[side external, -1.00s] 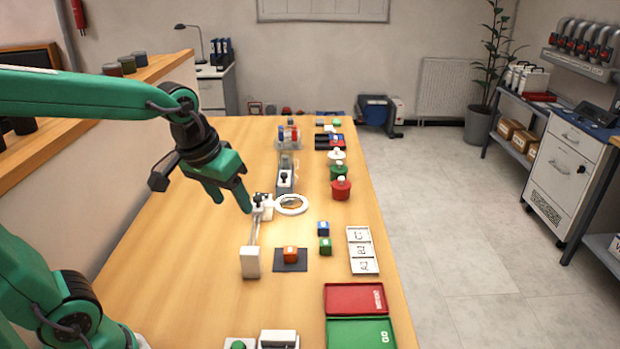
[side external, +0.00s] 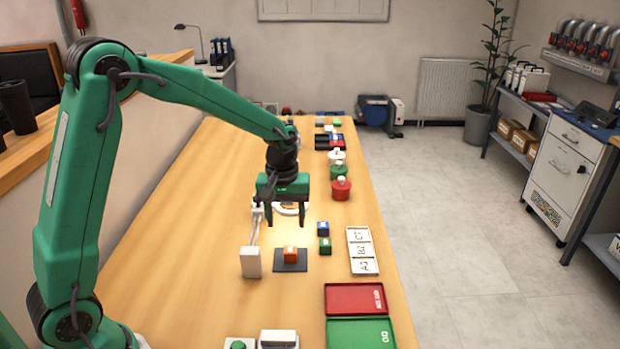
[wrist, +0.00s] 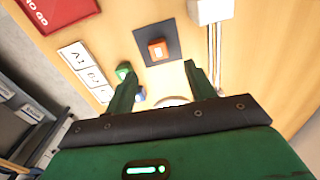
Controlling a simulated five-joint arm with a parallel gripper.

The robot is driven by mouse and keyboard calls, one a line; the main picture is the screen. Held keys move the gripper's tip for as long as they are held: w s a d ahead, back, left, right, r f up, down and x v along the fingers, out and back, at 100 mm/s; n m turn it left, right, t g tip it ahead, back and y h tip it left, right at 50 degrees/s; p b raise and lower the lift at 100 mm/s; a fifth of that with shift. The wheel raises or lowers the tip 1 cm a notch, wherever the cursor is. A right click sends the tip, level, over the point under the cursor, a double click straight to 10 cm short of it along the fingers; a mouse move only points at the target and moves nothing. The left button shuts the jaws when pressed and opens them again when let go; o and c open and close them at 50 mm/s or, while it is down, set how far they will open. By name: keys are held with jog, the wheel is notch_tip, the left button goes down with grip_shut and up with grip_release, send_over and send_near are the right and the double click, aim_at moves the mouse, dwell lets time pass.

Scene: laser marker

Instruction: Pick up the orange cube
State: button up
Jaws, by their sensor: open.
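The orange cube (side external: 290,254) sits on a dark square mat (side external: 281,268) on the wooden table. It also shows in the wrist view (wrist: 158,49), ahead of and between the fingertips. My gripper (side external: 287,224) is open and empty, pointing down above the table, a little behind and above the cube. In the wrist view its two fingers (wrist: 160,68) are spread apart. The gripper is not touching the cube.
A blue cube (side external: 323,229) and a green cube (side external: 325,246) stand right of the mat. A white post (side external: 250,262) with an arm stands close left of it. A white labelled tray (side external: 362,251) and a red tray (side external: 355,298) lie to the right and front.

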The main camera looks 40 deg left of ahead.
aim_at(290, 249)
jog(key=shift+w+a+f+n, duration=0.15)
jog(key=shift+w+f, duration=0.15)
jog(key=shift+f, duration=0.25)
jog(key=shift+w+d+f+n, duration=0.15)
jog(key=shift+w+f, duration=0.1)
jog(key=shift+f, duration=1.6)
jog(key=shift+f, duration=2.6)
jog(key=c, duration=1.1)
jog(key=shift+c, duration=0.2)
